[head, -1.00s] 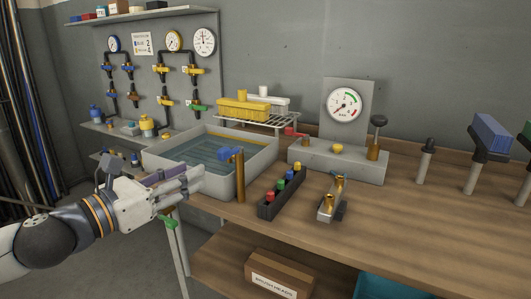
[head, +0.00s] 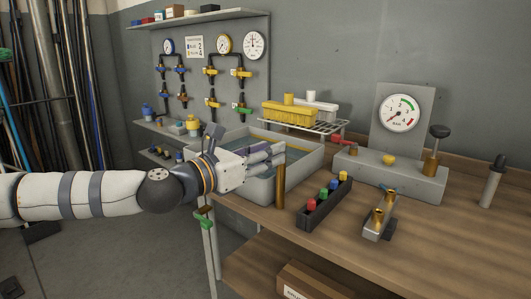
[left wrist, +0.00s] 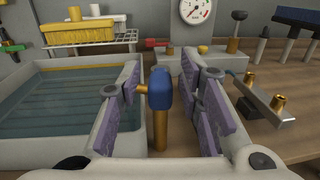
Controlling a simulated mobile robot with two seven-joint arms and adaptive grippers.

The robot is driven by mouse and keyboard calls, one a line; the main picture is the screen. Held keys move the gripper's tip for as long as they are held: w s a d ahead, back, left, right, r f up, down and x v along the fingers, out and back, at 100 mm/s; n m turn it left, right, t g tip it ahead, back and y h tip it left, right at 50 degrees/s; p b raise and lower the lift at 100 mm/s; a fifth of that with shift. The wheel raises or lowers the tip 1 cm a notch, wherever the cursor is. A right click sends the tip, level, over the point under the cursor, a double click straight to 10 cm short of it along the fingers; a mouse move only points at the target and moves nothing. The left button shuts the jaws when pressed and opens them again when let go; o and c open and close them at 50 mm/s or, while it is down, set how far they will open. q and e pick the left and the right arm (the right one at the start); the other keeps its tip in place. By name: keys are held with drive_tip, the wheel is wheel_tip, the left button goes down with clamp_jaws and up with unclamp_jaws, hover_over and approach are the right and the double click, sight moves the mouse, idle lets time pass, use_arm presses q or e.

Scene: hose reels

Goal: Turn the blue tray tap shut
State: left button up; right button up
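The blue tray tap (left wrist: 160,90) stands upright in the left wrist view, a blue handle on a brass post beside the grey water tray (left wrist: 48,158). In the head view its brass post (head: 281,182) shows, while my gripper hides the blue handle. My left gripper (head: 276,154) is at the tap from the left. In the left wrist view its open fingers (left wrist: 168,88) stand on either side of the blue handle, with gaps visible on both sides. My right gripper is not in view.
A black rack (head: 326,203) with coloured caps and a metal fitting (head: 378,222) stand right of the tap. The wooden bench (head: 450,250) is clear at front right.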

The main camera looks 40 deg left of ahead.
use_arm(q)
clamp_jaws()
drive_tip(key=shift+f, duration=0.1)
